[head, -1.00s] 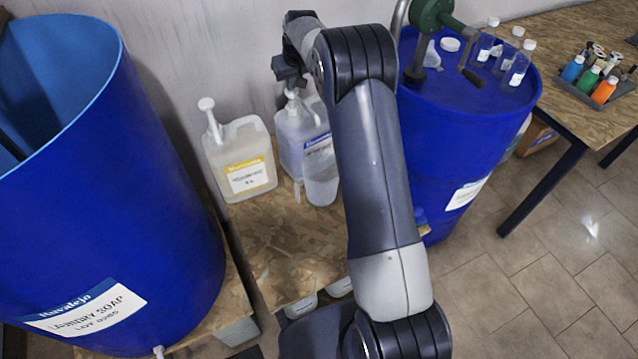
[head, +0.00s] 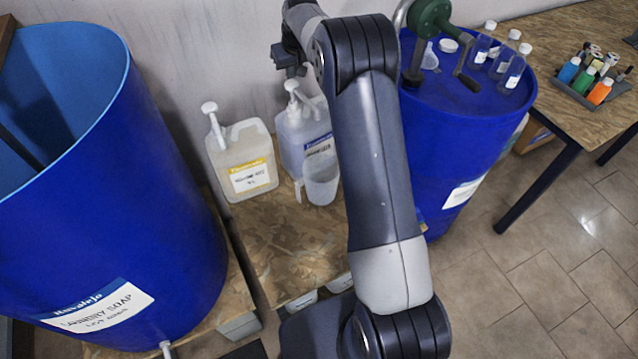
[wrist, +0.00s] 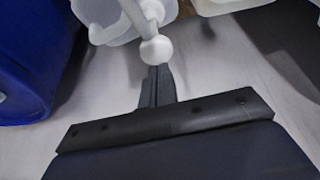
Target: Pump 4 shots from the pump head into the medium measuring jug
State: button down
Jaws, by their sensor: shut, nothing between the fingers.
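A white pump head (head: 291,87) stands on a translucent bottle with a blue label (head: 294,140), by the wall. A clear measuring jug (head: 321,180) stands in front of this bottle; I see no size mark on it. My gripper (head: 290,72) is just above the pump head, shut and empty. In the wrist view, the shut fingertips (wrist: 157,72) are close to the round white knob of the pump head (wrist: 156,50); I cannot tell if they touch. A pale open container at the top left of that view partly lies behind the pump.
A second bottle with a yellow label (head: 241,160) and its own white pump stands to the left. A big open blue drum (head: 110,200) is at far left. A closed blue drum (head: 455,140) at right carries a green hand pump (head: 428,18) and small bottles.

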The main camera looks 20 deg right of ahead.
aim_at(293, 85)
jog(key=shift+f, duration=0.1)
jog(key=shift+f+b, duration=1.7)
jog(key=shift+f, duration=1)
jog(key=shift+r+p, duration=2.05)
jog(key=shift+r, duration=0.8)
jog(key=shift+f+b, duration=1.7)
jog(key=shift+f, duration=1.1)
jog(key=shift+r+p, duration=1.95)
jog(key=shift+r, duration=0.9)
jog(key=shift+f, duration=0.1)
